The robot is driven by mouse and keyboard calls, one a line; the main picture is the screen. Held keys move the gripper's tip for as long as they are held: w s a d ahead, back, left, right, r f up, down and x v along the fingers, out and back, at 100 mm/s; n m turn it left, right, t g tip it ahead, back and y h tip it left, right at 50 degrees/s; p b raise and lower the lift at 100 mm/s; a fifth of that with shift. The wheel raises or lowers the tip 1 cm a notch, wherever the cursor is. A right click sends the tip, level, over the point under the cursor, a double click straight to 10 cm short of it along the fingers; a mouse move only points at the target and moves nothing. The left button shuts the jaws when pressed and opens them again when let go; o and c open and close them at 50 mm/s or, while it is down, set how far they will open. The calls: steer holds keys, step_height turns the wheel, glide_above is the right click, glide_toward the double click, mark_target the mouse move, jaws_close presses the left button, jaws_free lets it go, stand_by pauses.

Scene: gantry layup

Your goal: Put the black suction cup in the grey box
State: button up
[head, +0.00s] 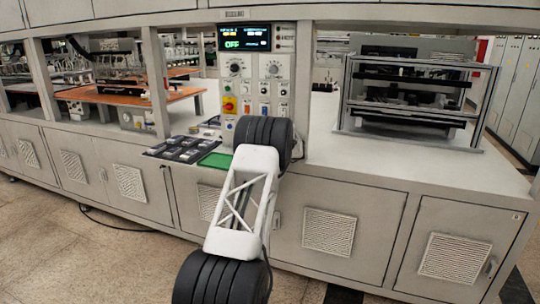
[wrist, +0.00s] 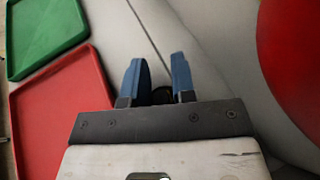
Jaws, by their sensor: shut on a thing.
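In the wrist view my gripper (wrist: 159,64) has two blue fingers, one on each side of a small dark round thing. I take this to be the black suction cup (wrist: 162,95), shut between the fingers. Only a little of it shows low between them, and the gripper's dark plate hides the rest. In the head view my arm covers the gripper and the cup. I cannot make out the grey box for sure in either view.
A green tray (wrist: 45,35) and a red tray (wrist: 60,115) lie left of the fingers. A large red round surface (wrist: 295,60) is close on the right. In the head view, dark small bins (head: 183,148) and the control panel (head: 245,75) are near my arm.

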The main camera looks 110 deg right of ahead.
stand_by(0.3)
steer(key=o, duration=0.9)
steer(key=shift+o, duration=0.2)
steer(key=shift+v, duration=5.95)
steer(key=shift+w+r, duration=0.1)
steer(key=shift+c, duration=0.3)
